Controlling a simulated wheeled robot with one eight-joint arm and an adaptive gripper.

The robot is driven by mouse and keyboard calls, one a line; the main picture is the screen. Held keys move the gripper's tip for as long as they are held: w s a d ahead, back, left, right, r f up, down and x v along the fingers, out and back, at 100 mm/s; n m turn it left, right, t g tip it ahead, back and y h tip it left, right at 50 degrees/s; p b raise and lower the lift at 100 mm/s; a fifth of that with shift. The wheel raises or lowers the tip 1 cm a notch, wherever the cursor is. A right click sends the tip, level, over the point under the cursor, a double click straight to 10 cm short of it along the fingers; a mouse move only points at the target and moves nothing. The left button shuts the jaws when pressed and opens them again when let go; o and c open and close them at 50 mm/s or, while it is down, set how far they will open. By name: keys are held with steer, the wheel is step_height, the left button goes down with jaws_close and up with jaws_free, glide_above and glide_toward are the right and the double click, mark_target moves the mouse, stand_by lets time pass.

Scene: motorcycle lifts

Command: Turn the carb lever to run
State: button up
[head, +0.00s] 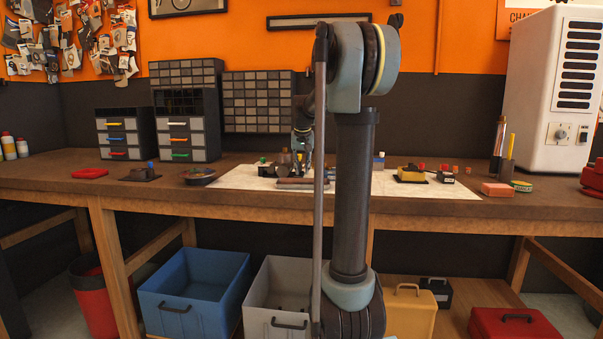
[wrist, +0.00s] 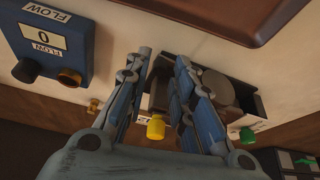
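My gripper (wrist: 164,58) points away from the wrist camera with its two fingers apart and nothing visibly held between them. Just beyond and beside the right finger is a dark device with a round grey-brown cap (wrist: 218,88), probably the carb. A yellow knob (wrist: 155,128) shows between the fingers and a green knob (wrist: 246,135) to the right. I cannot make out which part is the lever or its setting; the fingers cover part of the device. In the head view my gripper (head: 302,150) is small, low over the dark parts (head: 283,162) on the white mat.
A blue box (wrist: 45,45) labelled FLOW, reading 0, with two knobs, is left of the fingers. A brown tray-like edge (wrist: 210,15) crosses the top. On the workbench (head: 60,178), a yellow-and-black item (head: 411,174) and a pink block (head: 497,189) lie to the right.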

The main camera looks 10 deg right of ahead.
steer(key=shift+x, duration=0.9)
jaws_close()
steer(key=shift+w+d+n, duration=0.1)
steer(key=shift+n, duration=0.6)
